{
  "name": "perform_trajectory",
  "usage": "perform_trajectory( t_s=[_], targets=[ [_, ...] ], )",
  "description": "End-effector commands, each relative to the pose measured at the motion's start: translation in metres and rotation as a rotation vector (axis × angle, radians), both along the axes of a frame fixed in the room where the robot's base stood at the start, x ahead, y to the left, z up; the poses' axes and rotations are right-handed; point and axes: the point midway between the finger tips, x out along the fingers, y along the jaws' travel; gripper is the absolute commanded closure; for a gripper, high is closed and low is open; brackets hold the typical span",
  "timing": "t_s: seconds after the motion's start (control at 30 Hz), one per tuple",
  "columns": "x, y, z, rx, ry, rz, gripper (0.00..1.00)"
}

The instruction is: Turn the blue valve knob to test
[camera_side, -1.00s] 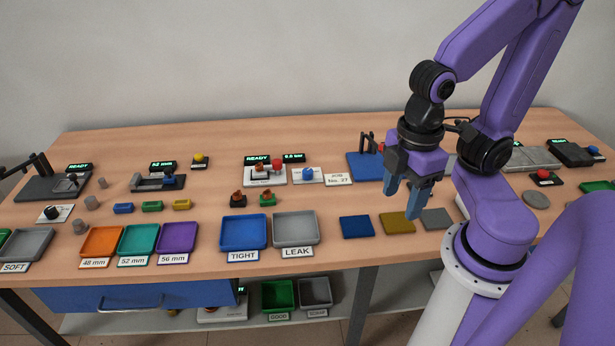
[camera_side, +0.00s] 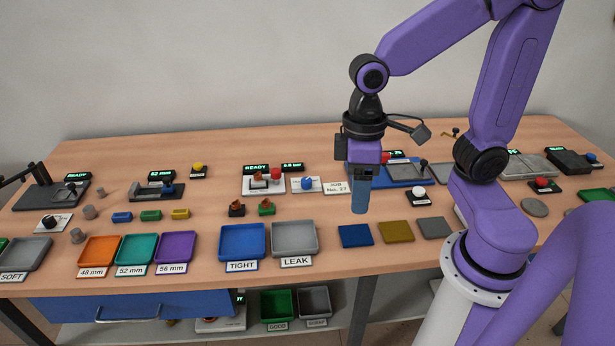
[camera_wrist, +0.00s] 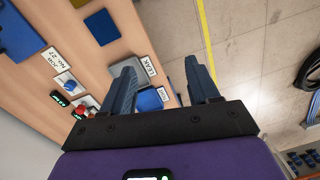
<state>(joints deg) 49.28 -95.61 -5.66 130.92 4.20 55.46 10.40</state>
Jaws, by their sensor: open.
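The blue valve knob (camera_side: 307,183) sits on a small white plate, left of the "JOB No. 27" card (camera_side: 337,187). In the wrist view the knob (camera_wrist: 70,86) is at the left, beside the same card (camera_wrist: 64,60). My gripper (camera_side: 360,208) hangs in the air to the right of the knob, pointing down, apart from it. In the wrist view my gripper (camera_wrist: 160,68) has its two fingers spread with nothing held between them. The direction of the knob's pointer is too small to tell.
A white unit with a red knob (camera_side: 276,174) and a "READY" display stands left of the blue knob. The blue "TIGHT" tray (camera_side: 221,254) and grey "LEAK" tray (camera_side: 318,249) lie in front. A blue fixture (camera_side: 404,183) is at the right. Bare table lies between.

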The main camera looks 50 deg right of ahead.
Motion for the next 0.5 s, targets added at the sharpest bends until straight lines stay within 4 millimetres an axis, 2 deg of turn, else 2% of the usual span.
perform_trajectory(
  t_s=[0.03, 0.17, 0.27, 0.37, 0.5],
  targets=[
    [0.02, 0.0, 0.0, -0.002, 0.02, -0.11, 0.4],
    [0.066, -0.004, -0.001, 0.002, 0.062, -0.377, 0.4],
    [0.102, -0.015, -0.004, 0.007, 0.097, -0.582, 0.4],
    [0.138, -0.031, -0.008, 0.016, 0.133, -0.786, 0.4],
    [0.185, -0.065, -0.018, 0.03, 0.186, -1.067, 0.4]
  ],
)
